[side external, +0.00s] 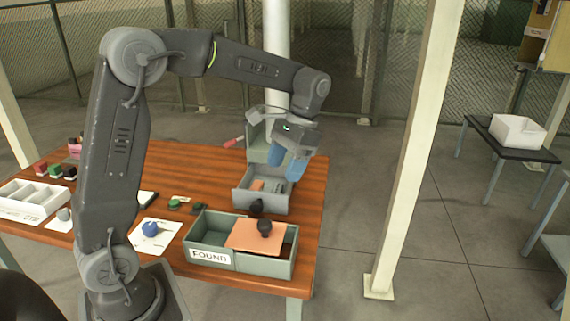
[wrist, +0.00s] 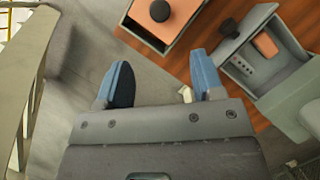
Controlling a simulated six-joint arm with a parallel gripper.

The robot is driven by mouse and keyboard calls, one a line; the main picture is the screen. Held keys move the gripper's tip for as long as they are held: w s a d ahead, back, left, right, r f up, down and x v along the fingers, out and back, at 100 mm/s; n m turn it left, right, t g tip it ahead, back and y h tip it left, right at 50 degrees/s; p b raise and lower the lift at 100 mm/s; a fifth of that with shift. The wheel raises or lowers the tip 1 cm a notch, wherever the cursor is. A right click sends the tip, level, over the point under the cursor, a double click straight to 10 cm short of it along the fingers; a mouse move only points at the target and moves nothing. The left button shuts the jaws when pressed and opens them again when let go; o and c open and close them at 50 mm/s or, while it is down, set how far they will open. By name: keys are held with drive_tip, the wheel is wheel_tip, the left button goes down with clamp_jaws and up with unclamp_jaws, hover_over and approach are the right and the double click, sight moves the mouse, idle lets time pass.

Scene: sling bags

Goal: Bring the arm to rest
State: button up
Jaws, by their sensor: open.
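My gripper (side external: 287,163) is raised above the right back part of the table, over the grey open box. In the wrist view my gripper (wrist: 160,82) has its two blue fingers wide apart with nothing between them, so it is open and empty. The grey FOUND bin (side external: 212,258) stands at the table's front right. An orange flat piece (side external: 250,235) with a black knob lies across the bin. The same orange piece shows in the wrist view (wrist: 182,14).
A grey box (side external: 262,202) holds an orange item and has a black knob in front. The wooden table (side external: 200,160) also carries a white divided tray (side external: 32,198) and a blue ball (side external: 150,229) on paper. A white post (side external: 410,160) stands right of the table.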

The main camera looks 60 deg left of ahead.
drive_tip(key=shift+s, duration=0.1)
drive_tip(key=s+d+r+t, duration=0.1)
drive_tip(key=s+d+t, duration=0.2)
drive_tip(key=s+t, duration=0.2)
drive_tip(key=s+d+r+t, duration=0.1)
drive_tip(key=s+d+t, duration=0.2)
drive_tip(key=s, duration=0.8)
drive_tip(key=shift+d+r+t, duration=0.2)
drive_tip(key=shift+t, duration=0.8)
